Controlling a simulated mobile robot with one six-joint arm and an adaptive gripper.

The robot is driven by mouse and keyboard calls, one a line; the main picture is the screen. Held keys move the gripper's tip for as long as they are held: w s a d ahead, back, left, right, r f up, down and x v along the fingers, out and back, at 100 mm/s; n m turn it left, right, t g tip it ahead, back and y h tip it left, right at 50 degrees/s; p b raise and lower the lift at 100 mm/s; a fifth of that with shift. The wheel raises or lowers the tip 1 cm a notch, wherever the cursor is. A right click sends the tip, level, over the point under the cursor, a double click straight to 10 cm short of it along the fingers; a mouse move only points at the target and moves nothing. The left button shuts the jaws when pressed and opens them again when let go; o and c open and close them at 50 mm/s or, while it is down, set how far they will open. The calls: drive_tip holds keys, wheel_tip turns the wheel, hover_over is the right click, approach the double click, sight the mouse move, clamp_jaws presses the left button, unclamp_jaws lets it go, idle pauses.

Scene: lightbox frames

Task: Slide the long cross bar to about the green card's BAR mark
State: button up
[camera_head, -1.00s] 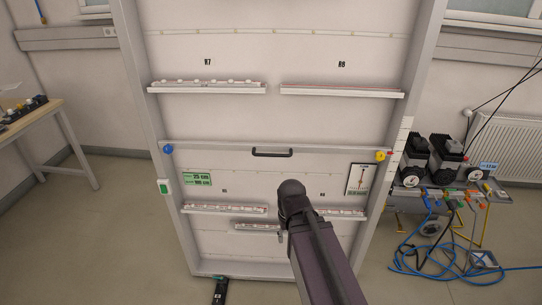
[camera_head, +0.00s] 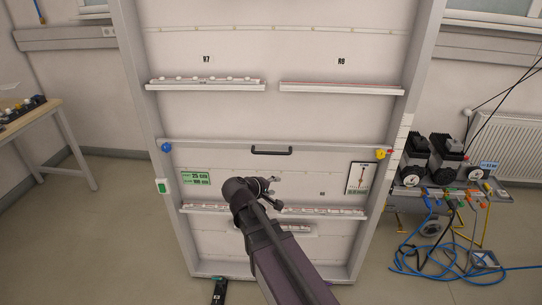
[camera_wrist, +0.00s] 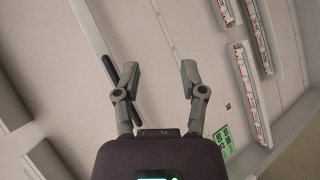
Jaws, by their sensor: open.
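The long cross bar (camera_head: 215,146) runs level across the white panel, with a black handle (camera_head: 272,151) at its middle. In the wrist view the bar (camera_wrist: 91,30) slants down from the upper left, and the black handle (camera_wrist: 127,74) shows beside and partly behind the left finger. The green card (camera_head: 195,178) is on the panel's left side below the bar; it also shows in the wrist view (camera_wrist: 223,141). Its BAR line is too small to read surely. My gripper (camera_head: 270,188) is open and empty, below the handle and apart from it; the wrist view shows its spread fingers (camera_wrist: 159,75).
A blue knob (camera_head: 166,147) and a yellow knob (camera_head: 381,154) sit at the bar's ends. A pictured card (camera_head: 361,178) hangs at right. Pumps with hoses (camera_head: 435,165) stand right of the frame.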

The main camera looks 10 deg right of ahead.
sight(272, 153)
drive_tip(key=w+a+r+n+t+h, duration=0.1)
drive_tip(key=w+a+r+n+t, duration=0.3)
drive_tip(key=a+r, duration=0.1)
drive_tip(key=shift+a+r, duration=0.25)
drive_tip(key=shift+a, duration=0.5)
drive_tip(key=shift+w, duration=0.15)
drive_tip(key=b+x, duration=0.3)
drive_tip(key=x, duration=1)
drive_tip(key=shift+w+d, duration=0.25)
drive_tip(key=shift+w, duration=0.05)
drive_tip(key=shift+r, duration=0.1)
clamp_jaws()
